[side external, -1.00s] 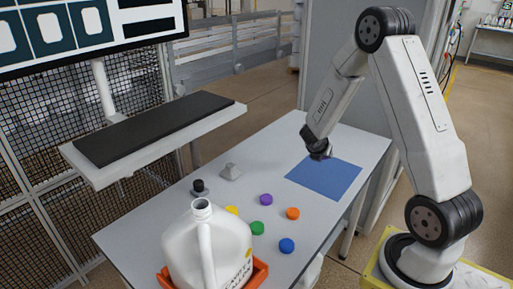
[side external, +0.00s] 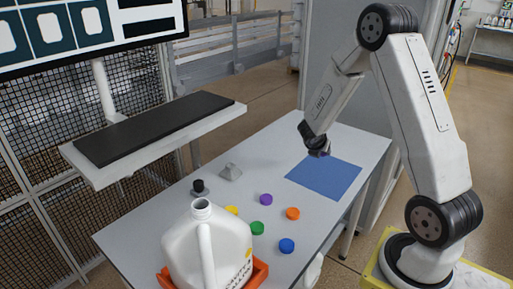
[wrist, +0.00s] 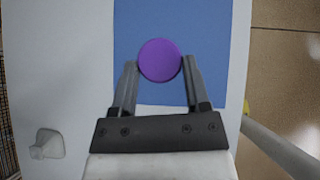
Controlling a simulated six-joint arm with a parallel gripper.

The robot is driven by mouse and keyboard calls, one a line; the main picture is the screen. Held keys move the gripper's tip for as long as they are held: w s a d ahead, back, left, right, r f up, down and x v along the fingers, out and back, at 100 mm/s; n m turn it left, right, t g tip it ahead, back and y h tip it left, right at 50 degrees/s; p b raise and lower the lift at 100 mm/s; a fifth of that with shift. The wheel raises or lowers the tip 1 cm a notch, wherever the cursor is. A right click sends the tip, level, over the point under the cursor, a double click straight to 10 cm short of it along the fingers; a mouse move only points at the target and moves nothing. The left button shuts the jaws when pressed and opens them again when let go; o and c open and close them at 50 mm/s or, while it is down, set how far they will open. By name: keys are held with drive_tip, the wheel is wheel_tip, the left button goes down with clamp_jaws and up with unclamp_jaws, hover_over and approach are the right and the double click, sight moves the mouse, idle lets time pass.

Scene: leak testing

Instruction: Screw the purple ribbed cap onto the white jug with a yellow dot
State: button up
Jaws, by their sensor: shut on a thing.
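My gripper (side external: 318,151) is over the blue mat at the far right of the table. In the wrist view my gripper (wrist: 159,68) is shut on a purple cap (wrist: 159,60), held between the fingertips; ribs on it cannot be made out. A second purple cap (side external: 266,200) lies on the table. The white jug (side external: 190,246) stands upright at the near end of the table, far from my gripper. Its neck (side external: 201,205) is open. A small yellow mark shows near its label, but its shape is unclear.
The jug sits in an orange holder (side external: 259,273). Yellow, green, orange (side external: 292,214) and blue (side external: 287,245) caps lie loose beside it. A grey block (side external: 230,172) and a black-topped item (side external: 199,187) stand at the left edge. The blue mat (side external: 325,179) is otherwise clear.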

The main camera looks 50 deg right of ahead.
drive_tip(key=w+a+r, duration=0.9)
drive_tip(key=w, duration=0.1)
wheel_tip(320, 180, up, 19)
hover_over(201, 203)
drive_tip(key=a, duration=0.2)
drive_tip(key=shift+s+r+m+g, duration=0.1)
drive_tip(key=shift+m+g, duration=0.2)
drive_tip(key=shift+f, duration=0.2)
drive_tip(key=shift+f, duration=5.75)
drive_tip(key=shift+f, duration=0.95)
